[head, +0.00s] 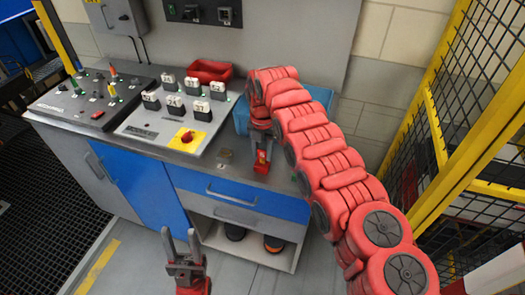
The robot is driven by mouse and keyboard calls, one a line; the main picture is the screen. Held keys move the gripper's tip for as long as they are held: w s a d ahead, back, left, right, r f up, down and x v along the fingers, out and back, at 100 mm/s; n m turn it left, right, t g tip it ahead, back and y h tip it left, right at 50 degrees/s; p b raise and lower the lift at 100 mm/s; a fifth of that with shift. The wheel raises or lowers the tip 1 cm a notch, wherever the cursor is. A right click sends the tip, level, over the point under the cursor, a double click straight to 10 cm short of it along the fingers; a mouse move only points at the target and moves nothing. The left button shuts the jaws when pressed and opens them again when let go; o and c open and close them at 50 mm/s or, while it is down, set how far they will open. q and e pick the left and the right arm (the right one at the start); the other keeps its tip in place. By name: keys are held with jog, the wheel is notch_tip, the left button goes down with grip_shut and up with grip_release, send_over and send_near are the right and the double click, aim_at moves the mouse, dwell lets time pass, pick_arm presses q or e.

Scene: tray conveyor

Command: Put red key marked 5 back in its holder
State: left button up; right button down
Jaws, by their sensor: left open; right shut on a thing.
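My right gripper (262,165) points down over the front edge of the grey console top, right of the yellow switch plate. It is shut on a small red thing, likely the red key; the fingers cover most of it and no number is readable. Several black-and-white blocks (172,104) stand in rows on the sloped grey panel (150,124); their marks are too small to read. I cannot tell which spot is the key's holder. My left gripper (182,245) is open and empty, fingers up, low in front of the blue cabinet.
A red bin (209,70) stands behind the blocks. A blue box (241,118) sits partly behind my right arm. A yellow plate with a red knob (187,138) is on the panel. A second panel (90,90) is at left. A yellow mesh fence (470,100) stands right.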

aim_at(262, 150)
jog(key=shift+f+b, duration=0.55)
jog(key=shift+f, duration=0.25)
jog(key=shift+c, duration=1.8)
grip_release()
jog(key=shift+r, duration=0.1)
notch_tip(262, 150, up, 5)
jog(key=shift+a+r+b, duration=0.1)
jog(key=shift+b, duration=0.55)
notch_tip(262, 150, up, 4)
jog(key=shift+r+p, duration=0.15)
jog(key=shift+p, duration=0.9)
notch_tip(262, 150, up, 8)
jog(key=p, duration=0.8)
